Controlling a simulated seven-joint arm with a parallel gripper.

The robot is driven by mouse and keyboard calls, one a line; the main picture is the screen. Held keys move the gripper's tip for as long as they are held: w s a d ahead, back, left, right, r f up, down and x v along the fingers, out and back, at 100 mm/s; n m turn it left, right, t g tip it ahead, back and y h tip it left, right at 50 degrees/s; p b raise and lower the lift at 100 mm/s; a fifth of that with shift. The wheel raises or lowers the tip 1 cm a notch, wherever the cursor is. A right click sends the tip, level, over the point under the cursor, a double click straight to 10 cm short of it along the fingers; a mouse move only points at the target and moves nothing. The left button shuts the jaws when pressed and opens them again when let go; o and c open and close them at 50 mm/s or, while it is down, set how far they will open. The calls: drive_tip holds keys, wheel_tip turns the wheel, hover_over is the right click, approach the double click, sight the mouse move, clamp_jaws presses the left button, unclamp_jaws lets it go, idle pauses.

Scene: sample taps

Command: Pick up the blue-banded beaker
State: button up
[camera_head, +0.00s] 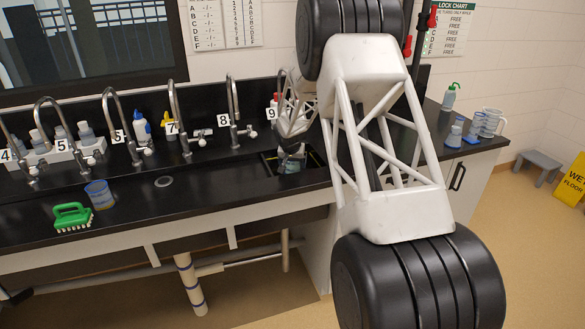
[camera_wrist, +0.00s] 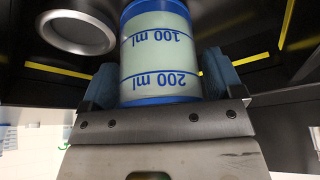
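In the wrist view, a clear beaker (camera_wrist: 160,55) with a blue rim, blue band and blue volume marks, reading 100 ml and 200 ml, sits between the two blue-padded fingers of my gripper (camera_wrist: 160,85). The pads lie against both its sides, so my gripper looks shut on it. In the head view my gripper (camera_head: 291,150) is at the yellow-edged sink recess near tap 9, and the beaker there is mostly hidden by it. Another beaker with a blue rim and band (camera_head: 99,194) stands on the counter at the left.
Numbered taps line the back of the black counter (camera_head: 215,190). A green brush (camera_head: 72,216) lies at the left front. A round drain (camera_wrist: 75,30) shows beside the beaker in the wrist view. Blue-and-clear jugs (camera_head: 490,122) and a wash bottle (camera_head: 450,95) stand at the right end.

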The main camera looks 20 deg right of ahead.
drive_tip(key=c, duration=0.9)
drive_tip(key=shift+r, duration=0.45)
drive_tip(key=shift+r, duration=3.2)
drive_tip(key=shift+a+f, duration=0.1)
drive_tip(key=shift+a, duration=15.75)
drive_tip(key=shift+a, duration=0.15)
